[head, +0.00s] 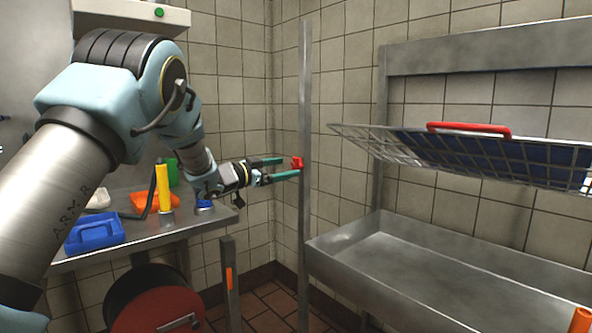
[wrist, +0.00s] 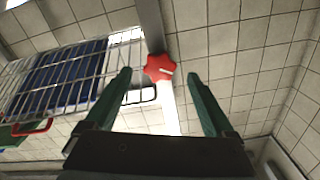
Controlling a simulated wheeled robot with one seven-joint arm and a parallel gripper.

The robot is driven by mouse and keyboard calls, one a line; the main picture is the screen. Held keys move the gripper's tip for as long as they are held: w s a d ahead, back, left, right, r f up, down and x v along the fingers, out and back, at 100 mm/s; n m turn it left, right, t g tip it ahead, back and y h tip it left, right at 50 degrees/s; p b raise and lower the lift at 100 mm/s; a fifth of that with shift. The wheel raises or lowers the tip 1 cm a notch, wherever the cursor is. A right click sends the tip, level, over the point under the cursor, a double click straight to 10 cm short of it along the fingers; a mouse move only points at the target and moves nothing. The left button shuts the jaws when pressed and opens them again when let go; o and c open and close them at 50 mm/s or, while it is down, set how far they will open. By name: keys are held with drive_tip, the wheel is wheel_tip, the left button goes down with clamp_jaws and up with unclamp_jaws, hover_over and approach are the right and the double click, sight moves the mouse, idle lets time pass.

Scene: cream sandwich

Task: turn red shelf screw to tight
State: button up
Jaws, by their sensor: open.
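The red shelf screw (head: 297,163) is a small star-shaped knob on the upright metal post at the left end of the wire shelf. In the wrist view the red screw (wrist: 159,68) has several rounded lobes and a pale mark on its face. My gripper (head: 280,168) reaches toward the post from the left. In the wrist view my gripper (wrist: 158,76) is open, with its two green fingers on either side of the screw in the picture. A gap shows between each finger and the screw, and I cannot tell how deep the fingers reach.
The wire shelf (head: 350,134) holds a dark blue item and a red-handled item. A metal sink (head: 340,240) lies below it. A steel table (head: 85,257) at left carries a blue container (head: 95,232) and a yellow cylinder (head: 163,188). A red round lid (head: 160,312) is below.

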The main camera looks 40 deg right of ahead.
sight(305, 164)
drive_tip(key=a, duration=0.2)
drive_tip(key=shift+a, duration=0.3)
drive_tip(key=d+n+p, duration=0.2)
drive_tip(key=d+p, duration=0.1)
drive_tip(key=d+n+p, duration=0.2)
drive_tip(key=d+p, duration=0.2)
drive_tip(key=d+n+p, duration=0.2)
drive_tip(key=d+p, duration=0.2)
drive_tip(key=shift+s+d, duration=0.15)
drive_tip(key=shift+s, duration=0.15)
idle(0.4)
drive_tip(key=c, duration=1.4)
